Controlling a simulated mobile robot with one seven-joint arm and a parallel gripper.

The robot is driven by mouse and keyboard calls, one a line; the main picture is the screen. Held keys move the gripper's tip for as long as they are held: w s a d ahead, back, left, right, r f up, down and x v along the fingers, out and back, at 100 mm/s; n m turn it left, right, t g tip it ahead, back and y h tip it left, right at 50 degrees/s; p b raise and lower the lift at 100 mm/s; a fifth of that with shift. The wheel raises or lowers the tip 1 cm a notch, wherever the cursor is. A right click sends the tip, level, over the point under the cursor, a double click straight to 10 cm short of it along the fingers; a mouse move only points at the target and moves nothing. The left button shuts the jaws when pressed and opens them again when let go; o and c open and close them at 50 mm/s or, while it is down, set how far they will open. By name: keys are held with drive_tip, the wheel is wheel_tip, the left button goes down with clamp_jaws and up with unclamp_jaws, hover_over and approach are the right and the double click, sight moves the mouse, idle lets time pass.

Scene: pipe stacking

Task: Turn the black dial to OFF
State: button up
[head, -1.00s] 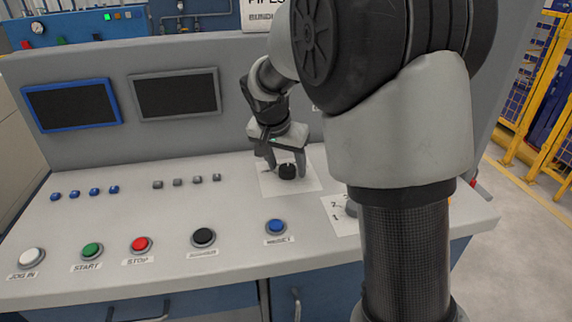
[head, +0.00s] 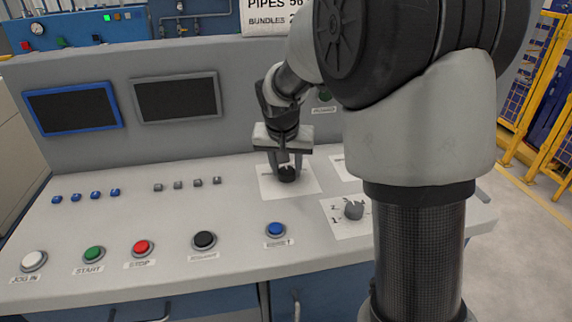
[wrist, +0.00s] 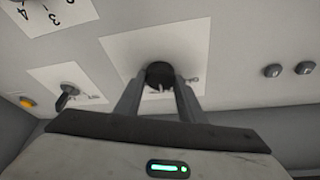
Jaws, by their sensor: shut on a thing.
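The black dial (head: 287,174) is a small round knob on a white label plate (head: 305,188) on the sloped console top. In the head view, my gripper (head: 286,167) is over it from behind, with its fingers pointing down. In the wrist view, the black dial (wrist: 159,74) sits between the two fingertips of my gripper (wrist: 160,82). The fingers are shut on the dial's sides. The dial's pointer and the OFF mark cannot be made out, as the fingers and palm cover part of the plate.
A grey selector knob (head: 354,210) on a numbered plate is to the right of the dial. A blue button (head: 276,230) is in front, with a black button (head: 204,240) further left. Small grey buttons (head: 197,183) are to the left. Two monitors (head: 177,96) stand behind.

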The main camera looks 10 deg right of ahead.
drive_tip(key=n, duration=0.1)
drive_tip(key=n+y+p, duration=0.1)
drive_tip(key=n+p, duration=0.1)
drive_tip(key=shift+d+r+n, duration=0.2)
drive_tip(key=shift+d+n, duration=0.05)
drive_tip(key=shift+n, duration=0.05)
drive_tip(key=n+y+p, duration=0.1)
drive_tip(key=n, duration=0.1)
drive_tip(key=shift+d+n, duration=0.1)
drive_tip(key=shift+n, duration=0.3)
drive_tip(key=n+y, duration=0.1)
drive_tip(key=n, duration=0.2)
drive_tip(key=n+y+p, duration=0.1)
drive_tip(key=n, duration=0.2)
drive_tip(key=shift+w+d+f+g+y+p, duration=0.1)
drive_tip(key=shift+f+g+y+p, duration=0.05)
drive_tip(key=shift+g+y+p, duration=0.2)
drive_tip(key=shift+n+g, duration=0.25)
drive_tip(key=shift+n, duration=0.05)
drive_tip(key=o, duration=1)
drive_tip(key=shift+o, duration=0.2)
drive_tip(key=p+v, duration=0.2)
drive_tip(key=v, duration=1.5)
drive_tip(key=shift+p, duration=0.3)
